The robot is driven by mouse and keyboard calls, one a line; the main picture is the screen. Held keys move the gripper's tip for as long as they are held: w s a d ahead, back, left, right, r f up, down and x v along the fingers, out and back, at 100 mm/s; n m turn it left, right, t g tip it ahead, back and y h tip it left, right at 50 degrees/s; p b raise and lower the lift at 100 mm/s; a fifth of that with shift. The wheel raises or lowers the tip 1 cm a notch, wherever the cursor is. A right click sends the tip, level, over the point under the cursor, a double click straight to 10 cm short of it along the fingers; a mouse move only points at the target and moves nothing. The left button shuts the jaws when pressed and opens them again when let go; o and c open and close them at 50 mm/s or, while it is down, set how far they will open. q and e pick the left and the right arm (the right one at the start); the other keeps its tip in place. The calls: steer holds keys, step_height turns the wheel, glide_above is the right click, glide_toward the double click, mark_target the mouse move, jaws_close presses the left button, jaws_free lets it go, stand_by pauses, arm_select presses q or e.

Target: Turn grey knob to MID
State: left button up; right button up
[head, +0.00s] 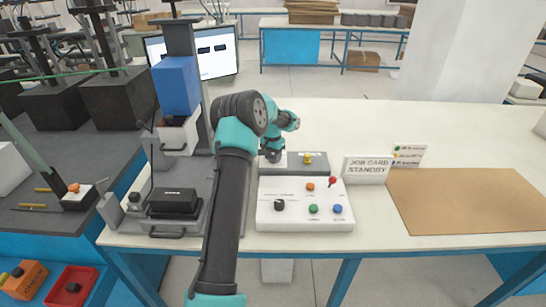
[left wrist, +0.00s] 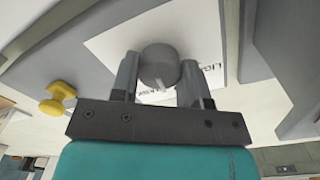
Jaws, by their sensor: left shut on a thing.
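My right gripper is not in view.
A yellow knob (head: 307,158) stands on the same box, right of my gripper. In front lies a white panel (head: 290,222) with coloured buttons, a black knob and a red lever. A brown mat (head: 470,200) lies empty at right.

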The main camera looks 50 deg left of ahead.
mark_target(272, 156)
arm_select(q)
steer(key=n, duration=0.4)
steer(key=shift+n, duration=0.3)
stand_by(0.3)
steer(key=o, duration=0.9)
steer(key=r, duration=1.7)
steer(key=shift+s+a+r, duration=0.2)
steer(key=shift+a, duration=0.05)
